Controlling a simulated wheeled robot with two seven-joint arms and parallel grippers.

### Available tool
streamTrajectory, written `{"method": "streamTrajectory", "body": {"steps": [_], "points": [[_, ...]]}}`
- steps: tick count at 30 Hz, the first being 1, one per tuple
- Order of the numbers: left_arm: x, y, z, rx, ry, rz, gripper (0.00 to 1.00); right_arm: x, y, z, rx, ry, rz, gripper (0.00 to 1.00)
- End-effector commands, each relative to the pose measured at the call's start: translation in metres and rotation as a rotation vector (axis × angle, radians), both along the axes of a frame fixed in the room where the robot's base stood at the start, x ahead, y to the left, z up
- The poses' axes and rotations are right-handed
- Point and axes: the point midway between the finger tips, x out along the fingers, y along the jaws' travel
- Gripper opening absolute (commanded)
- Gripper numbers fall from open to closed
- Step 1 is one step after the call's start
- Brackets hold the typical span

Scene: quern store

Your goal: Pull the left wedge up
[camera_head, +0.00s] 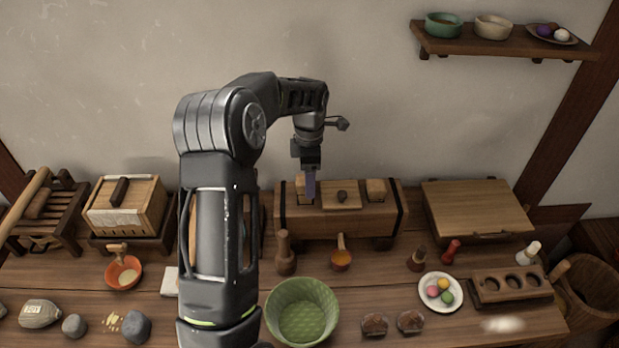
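A wooden press box (345,223) with dark bands stands at the back of the bench. The left wedge (301,190) is a pale wooden block at the left of its top, partly covered by my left gripper. The matching right wedge (376,189) sits at the right of the top. My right gripper is out of view.
A board with a dark knob (341,196) lies between the wedges. A wooden mallet (286,252), an orange-ended ladle (341,258) and a green bowl (302,312) stand in front of the press. A lidded wooden chest (476,208) is at its right.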

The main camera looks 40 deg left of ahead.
Motion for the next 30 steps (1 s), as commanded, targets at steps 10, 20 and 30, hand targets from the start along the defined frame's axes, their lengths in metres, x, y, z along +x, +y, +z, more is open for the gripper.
{"method": "streamTrajectory", "body": {"steps": [10, 20, 30], "points": [[0.001, 0.001, 0.047, 0.002, -0.005, 0.0, 0.65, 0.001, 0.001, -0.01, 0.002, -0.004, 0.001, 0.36], [0.001, 0.0, 0.076, 0.0, -0.001, 0.0, 0.65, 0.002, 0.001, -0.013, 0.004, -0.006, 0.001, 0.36], [0.0, 0.0, 0.076, 0.0, 0.0, 0.0, 0.65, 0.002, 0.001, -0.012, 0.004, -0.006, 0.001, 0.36]]}}
